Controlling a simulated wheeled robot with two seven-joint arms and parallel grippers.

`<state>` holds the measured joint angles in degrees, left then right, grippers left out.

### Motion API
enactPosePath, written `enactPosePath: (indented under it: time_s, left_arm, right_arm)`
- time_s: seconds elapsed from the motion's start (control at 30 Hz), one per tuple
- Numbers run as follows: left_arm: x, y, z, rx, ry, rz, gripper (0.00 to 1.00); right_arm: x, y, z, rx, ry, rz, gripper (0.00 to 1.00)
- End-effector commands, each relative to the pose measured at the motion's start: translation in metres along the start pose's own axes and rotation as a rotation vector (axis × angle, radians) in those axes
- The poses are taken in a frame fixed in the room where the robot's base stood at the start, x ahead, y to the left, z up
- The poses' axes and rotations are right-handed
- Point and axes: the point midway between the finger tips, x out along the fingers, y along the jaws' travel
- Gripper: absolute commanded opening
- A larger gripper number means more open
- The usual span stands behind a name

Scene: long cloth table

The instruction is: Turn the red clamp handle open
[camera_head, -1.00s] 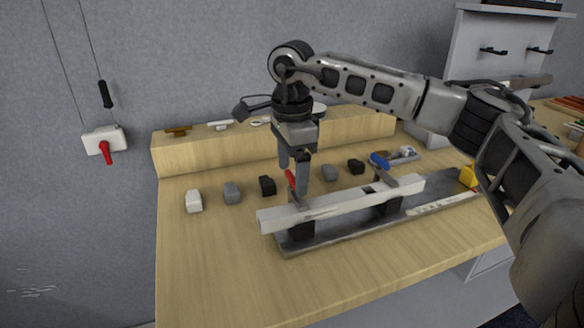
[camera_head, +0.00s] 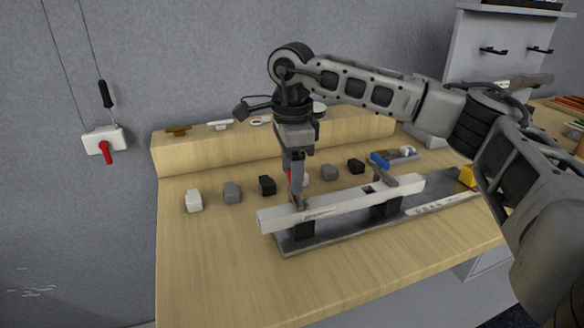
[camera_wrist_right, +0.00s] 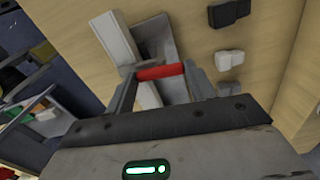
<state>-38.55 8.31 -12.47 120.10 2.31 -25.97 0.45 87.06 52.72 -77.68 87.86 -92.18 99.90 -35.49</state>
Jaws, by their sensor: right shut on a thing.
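The red clamp handle (camera_head: 289,176) stands at the left end of a pale bar (camera_head: 340,205), mostly hidden by my right gripper (camera_head: 296,198). In the right wrist view the red handle (camera_wrist_right: 160,72) lies across between the two fingertips of my right gripper (camera_wrist_right: 158,75), which is shut on it. The pale bar rests on dark blocks above a long grey base (camera_head: 350,238). A second clamp with a blue handle (camera_head: 379,160) sits toward the bar's right end. My left gripper is not in view.
Several small blocks, such as a white one (camera_head: 194,201) and a black one (camera_head: 267,185), stand in a row behind the bar. A raised wooden ledge (camera_head: 190,157) runs along the back. The table's left front is clear. A red-levered box (camera_head: 104,142) hangs on the wall.

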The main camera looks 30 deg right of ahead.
Motion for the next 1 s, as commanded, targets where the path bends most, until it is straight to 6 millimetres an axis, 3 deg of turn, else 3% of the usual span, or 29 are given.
enactPosePath:
  time_s: [1.0]
  left_arm:
    - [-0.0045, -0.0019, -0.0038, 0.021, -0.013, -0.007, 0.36]
  right_arm:
    - [-0.0014, 0.0, 0.0002, 0.931, 0.0, 0.0, 0.32]
